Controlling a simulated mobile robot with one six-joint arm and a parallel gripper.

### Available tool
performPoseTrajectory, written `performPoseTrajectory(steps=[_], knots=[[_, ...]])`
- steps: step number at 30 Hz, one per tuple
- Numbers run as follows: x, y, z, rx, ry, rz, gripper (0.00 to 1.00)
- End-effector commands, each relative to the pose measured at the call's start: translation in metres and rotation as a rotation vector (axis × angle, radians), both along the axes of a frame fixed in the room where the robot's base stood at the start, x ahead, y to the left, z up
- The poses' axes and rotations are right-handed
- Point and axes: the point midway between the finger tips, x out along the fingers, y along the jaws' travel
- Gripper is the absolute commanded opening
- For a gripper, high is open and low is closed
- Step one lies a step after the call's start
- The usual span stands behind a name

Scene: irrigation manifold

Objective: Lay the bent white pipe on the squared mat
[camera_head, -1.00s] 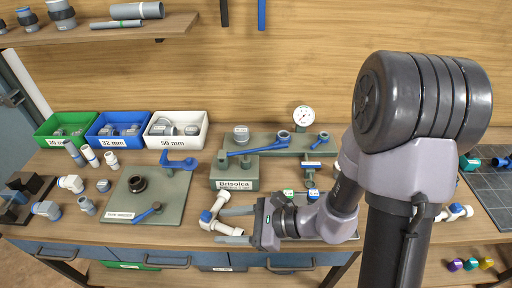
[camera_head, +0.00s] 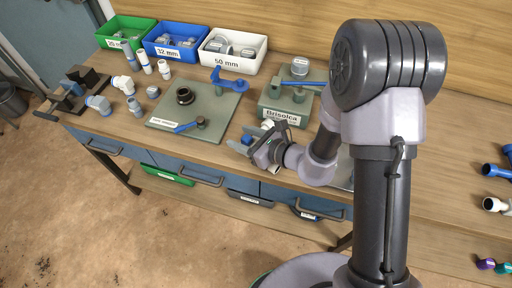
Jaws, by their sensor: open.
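My gripper (camera_head: 240,144) is low over the front edge of the workbench, with its open fingers pointing left. The squared mat is not visible in the current view; the earlier frame shows a dark gridded mat at the right end of the bench.
A green board (camera_head: 215,100) with a black ring and blue-handled parts lies left of my gripper. A Brisolca block (camera_head: 285,108) stands behind it. Green, blue and white bins (camera_head: 232,50) line the back. Loose fittings (camera_head: 123,84) lie at left. Blue and white pipe ends show at far right.

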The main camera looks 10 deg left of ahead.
Motion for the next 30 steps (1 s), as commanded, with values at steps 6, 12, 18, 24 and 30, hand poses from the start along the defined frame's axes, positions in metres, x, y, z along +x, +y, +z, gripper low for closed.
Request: performPoseTrajectory(steps=[6,12,18,24,30], knots=[[0.004,0.007,-0.003,0.0,0.0,0.0,0.51],[0.004,0.007,-0.002,0.0,0.0,0.0,0.25],[0.004,0.007,-0.002,0.0,0.0,0.0,0.0],[0.004,0.007,-0.002,0.0,0.0,0.0,0.0],[0.007,0.003,0.007,0.0,-0.001,0.0,0.0]])
